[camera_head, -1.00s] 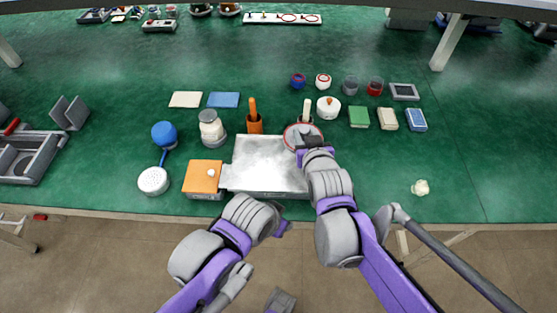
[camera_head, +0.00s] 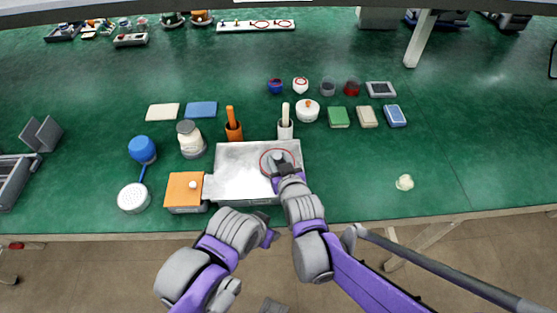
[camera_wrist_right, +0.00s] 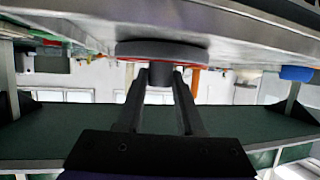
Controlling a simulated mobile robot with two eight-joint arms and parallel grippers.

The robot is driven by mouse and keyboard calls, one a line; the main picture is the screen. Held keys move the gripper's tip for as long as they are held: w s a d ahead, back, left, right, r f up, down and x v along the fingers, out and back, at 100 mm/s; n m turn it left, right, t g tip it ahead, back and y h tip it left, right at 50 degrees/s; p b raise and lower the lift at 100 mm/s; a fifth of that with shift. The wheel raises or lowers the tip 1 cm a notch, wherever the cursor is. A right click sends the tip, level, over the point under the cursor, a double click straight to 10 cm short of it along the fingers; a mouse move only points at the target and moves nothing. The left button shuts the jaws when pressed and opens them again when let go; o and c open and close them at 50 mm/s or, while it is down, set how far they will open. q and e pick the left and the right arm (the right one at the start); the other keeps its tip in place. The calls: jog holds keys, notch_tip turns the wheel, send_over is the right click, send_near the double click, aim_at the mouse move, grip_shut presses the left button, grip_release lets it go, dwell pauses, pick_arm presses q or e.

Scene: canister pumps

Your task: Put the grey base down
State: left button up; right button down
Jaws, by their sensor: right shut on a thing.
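The grey base (camera_head: 268,163) is a round disc with a red ring, over the right part of the silver metal tray (camera_head: 235,180). My right gripper (camera_head: 279,168) is shut on the dark stem at its middle. In the right wrist view the base (camera_wrist_right: 162,50) lies flat along the tray's surface (camera_wrist_right: 260,35), and the gripper (camera_wrist_right: 160,88) holds the stem. I cannot tell whether the base touches the tray. My left arm shows in front of the tray, but its jaws are not visible.
An orange-topped box (camera_head: 183,187) stands left of the tray. Orange (camera_head: 234,132) and white (camera_head: 285,130) holders with upright handles stand behind it. The table right of the tray is mostly clear.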

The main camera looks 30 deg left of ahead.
jog(key=shift+f, duration=0.15)
jog(key=c, duration=0.5)
grip_release()
jog(key=shift+c, duration=0.2)
jog(key=shift+r, duration=0.3)
jog(key=v, duration=1.2)
jog(key=shift+f+p, duration=0.15)
jog(key=shift+p, duration=0.3)
